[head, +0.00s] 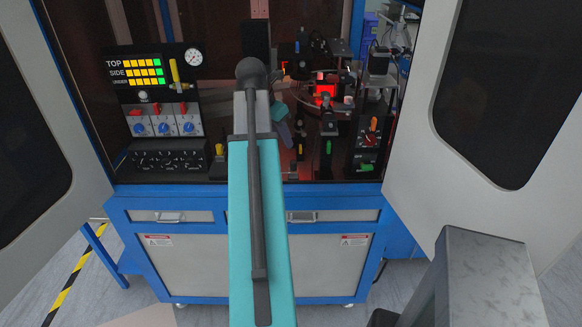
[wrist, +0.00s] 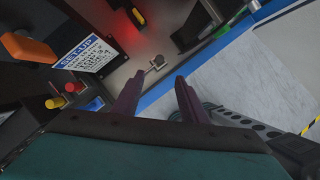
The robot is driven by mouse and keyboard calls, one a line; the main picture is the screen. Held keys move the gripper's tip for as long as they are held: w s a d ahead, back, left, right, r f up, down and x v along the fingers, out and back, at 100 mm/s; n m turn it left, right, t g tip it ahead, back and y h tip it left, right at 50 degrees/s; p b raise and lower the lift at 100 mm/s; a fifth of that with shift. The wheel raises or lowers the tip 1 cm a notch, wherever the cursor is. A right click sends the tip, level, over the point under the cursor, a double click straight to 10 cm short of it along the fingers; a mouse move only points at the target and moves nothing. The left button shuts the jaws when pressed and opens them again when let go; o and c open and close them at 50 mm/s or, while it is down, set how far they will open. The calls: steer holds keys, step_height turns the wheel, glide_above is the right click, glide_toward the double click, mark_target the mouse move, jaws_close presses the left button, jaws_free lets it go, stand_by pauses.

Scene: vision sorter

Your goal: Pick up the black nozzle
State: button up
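I cannot single out the black nozzle with certainty. Small dark fittings stand inside the machine in the head view, among them a black one with a yellow top (head: 219,152) and one with a green part (head: 328,148). My gripper (wrist: 158,82) shows in the wrist view as two purple fingers set apart, with nothing between them. A small metal fitting (wrist: 157,63) lies beyond the fingertips on the dark machine bed. In the head view my teal arm reaches into the machine and hides part of its middle.
The blue-framed cabinet (head: 164,202) has open doors on the left (head: 65,90) and right (head: 410,150). A control panel (head: 158,95) stands at the left. A set-up card (wrist: 88,55) and coloured buttons (wrist: 72,87) are left of the fingers. Pale floor (wrist: 235,75) lies right.

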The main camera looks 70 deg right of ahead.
steer(key=p, duration=0.2)
glide_toward(291, 171)
steer(key=shift+s+d+f, duration=0.2)
steer(key=shift+s+d, duration=0.15)
steer(key=shift+d, duration=0.45)
steer(key=shift+f, duration=0.15)
steer(key=shift+p+x, duration=1.45)
steer(key=shift+x, duration=1)
jaws_close()
